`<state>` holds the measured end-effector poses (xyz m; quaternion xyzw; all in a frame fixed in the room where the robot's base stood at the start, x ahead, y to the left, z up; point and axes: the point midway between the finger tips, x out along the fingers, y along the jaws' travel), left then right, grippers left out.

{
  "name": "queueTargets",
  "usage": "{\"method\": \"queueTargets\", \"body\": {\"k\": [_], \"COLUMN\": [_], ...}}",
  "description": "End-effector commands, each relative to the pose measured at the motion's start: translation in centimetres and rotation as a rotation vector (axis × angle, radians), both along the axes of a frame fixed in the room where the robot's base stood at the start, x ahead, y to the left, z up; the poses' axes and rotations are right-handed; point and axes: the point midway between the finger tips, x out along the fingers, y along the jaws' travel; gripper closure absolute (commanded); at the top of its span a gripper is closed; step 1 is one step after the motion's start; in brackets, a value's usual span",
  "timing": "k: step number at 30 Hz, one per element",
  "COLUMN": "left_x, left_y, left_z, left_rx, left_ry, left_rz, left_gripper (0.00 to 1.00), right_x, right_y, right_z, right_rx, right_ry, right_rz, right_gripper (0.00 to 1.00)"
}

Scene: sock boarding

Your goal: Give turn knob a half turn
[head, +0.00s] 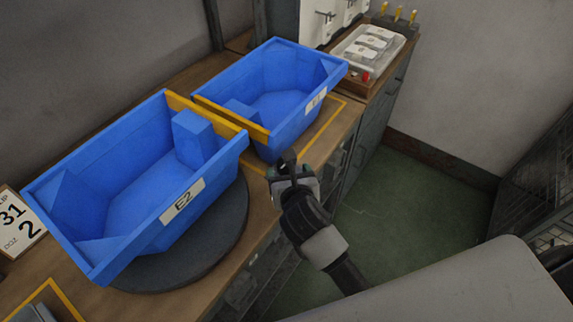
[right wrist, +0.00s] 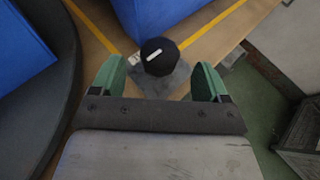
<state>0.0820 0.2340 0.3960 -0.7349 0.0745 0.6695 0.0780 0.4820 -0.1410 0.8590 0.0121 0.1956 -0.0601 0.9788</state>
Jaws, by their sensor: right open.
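The turn knob (right wrist: 160,57) is a round black knob with a white pointer line, set on a grey base plate (right wrist: 170,82) at the bench's front edge. In the right wrist view it lies between and just beyond my open green fingers, with clear space on both sides. In the head view the knob (head: 287,158) shows small and dark, partly hidden by my right gripper (head: 290,172), which comes in from the lower right. I cannot tell whether any finger touches the knob. My left gripper is not in view.
Blue bin E2 (head: 62,258) stands on a dark round turntable (head: 232,232) left of my right gripper. A second blue bin (head: 262,72) stands just behind the knob. A tray (head: 352,80) with white items sits farther back. Green floor (head: 420,215) lies open to the right.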

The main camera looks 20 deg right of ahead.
Motion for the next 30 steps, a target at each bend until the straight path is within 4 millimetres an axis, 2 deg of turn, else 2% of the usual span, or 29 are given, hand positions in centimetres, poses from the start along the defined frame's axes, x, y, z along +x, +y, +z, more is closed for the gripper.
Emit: {"method": "queueTargets", "body": {"k": [3, 7, 18, 20, 28, 30], "left_x": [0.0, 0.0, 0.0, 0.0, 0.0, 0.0], "left_y": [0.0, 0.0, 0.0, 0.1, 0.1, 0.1], "left_z": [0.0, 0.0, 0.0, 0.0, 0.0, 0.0], "left_rx": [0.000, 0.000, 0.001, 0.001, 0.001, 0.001], "left_ry": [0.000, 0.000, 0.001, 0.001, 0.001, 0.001], "left_rz": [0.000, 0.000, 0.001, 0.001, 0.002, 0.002], "left_gripper": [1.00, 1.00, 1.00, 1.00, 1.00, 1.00], "right_x": [1.8, 3.0, 3.5, 3.5, 3.5, 3.5], "right_y": [-0.3, -0.4, -0.5, -0.5, -0.5, -0.5], "right_z": [-0.7, -1.2, -1.5, -1.5, -1.5, -1.4], "right_rx": [0.000, -0.001, 0.000, 0.000, 0.000, -0.001], "right_ry": [0.000, -0.001, -0.001, -0.001, -0.001, -0.001], "right_rz": [-0.001, 0.000, 0.000, 0.000, 0.000, 0.000], "right_gripper": [0.24, 0.24, 0.24, 0.32, 0.73, 0.74]}}
